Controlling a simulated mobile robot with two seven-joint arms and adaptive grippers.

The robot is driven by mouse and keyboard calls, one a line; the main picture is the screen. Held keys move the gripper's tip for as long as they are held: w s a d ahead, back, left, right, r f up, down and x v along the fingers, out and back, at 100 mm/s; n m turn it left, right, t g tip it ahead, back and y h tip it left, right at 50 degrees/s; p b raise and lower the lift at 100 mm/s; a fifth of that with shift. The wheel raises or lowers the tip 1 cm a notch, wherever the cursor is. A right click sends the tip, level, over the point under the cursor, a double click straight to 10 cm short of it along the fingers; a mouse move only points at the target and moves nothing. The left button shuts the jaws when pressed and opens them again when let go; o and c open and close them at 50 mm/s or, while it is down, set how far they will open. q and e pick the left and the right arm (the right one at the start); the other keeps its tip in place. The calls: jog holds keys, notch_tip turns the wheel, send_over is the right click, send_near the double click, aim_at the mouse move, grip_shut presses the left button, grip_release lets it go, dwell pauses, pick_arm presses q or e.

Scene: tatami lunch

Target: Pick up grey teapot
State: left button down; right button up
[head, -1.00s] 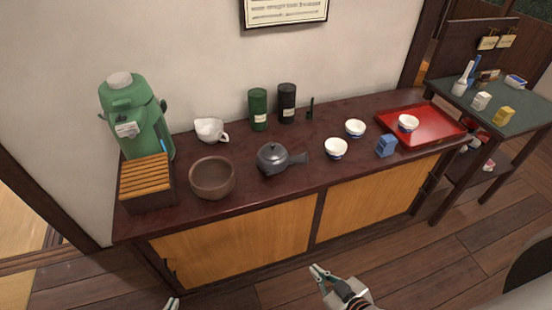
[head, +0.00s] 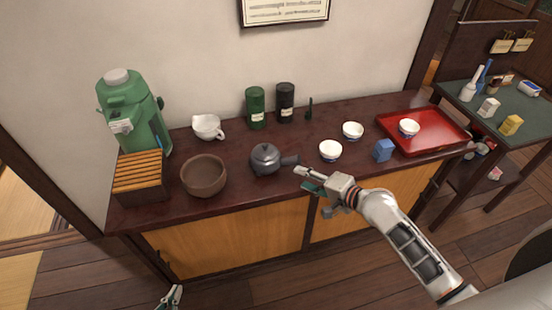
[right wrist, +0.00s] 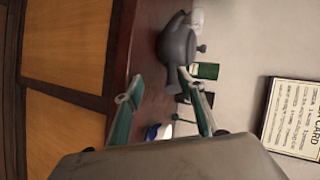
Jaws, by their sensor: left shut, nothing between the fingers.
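The grey teapot (head: 265,159) stands upright on the dark red-brown counter top (head: 235,200). Its side handle points right, toward my right gripper. My right gripper (head: 303,180) is over the counter's front edge, just right of and below the handle in the head view. In the right wrist view, the teapot (right wrist: 177,48) is beyond the spread fingertips of the right gripper (right wrist: 158,85). That gripper is open and empty, apart from the teapot. My left gripper (head: 170,297) is shut and empty, low over the floor in front of the counter.
A brown bowl (head: 204,176) is left of the teapot and a white spouted cup (head: 208,127) behind left. Green (head: 256,108) and black (head: 285,103) canisters stand behind. White cups (head: 330,151), a blue box (head: 383,149) and a red tray (head: 440,145) are to the right.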

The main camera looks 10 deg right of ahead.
aim_at(288, 163)
jog(key=shift+w+d+r+m, duration=0.15)
jog(key=shift+w+r+m, duration=0.6)
jog(key=shift+w, duration=0.25)
jog(key=x, duration=0.5)
jog(key=b+x, duration=0.1)
jog(key=x, duration=0.1)
jog(key=shift+w+a+r, duration=0.2)
jog(key=shift+w, duration=0.2)
grip_shut()
jog(key=shift+r, duration=0.1)
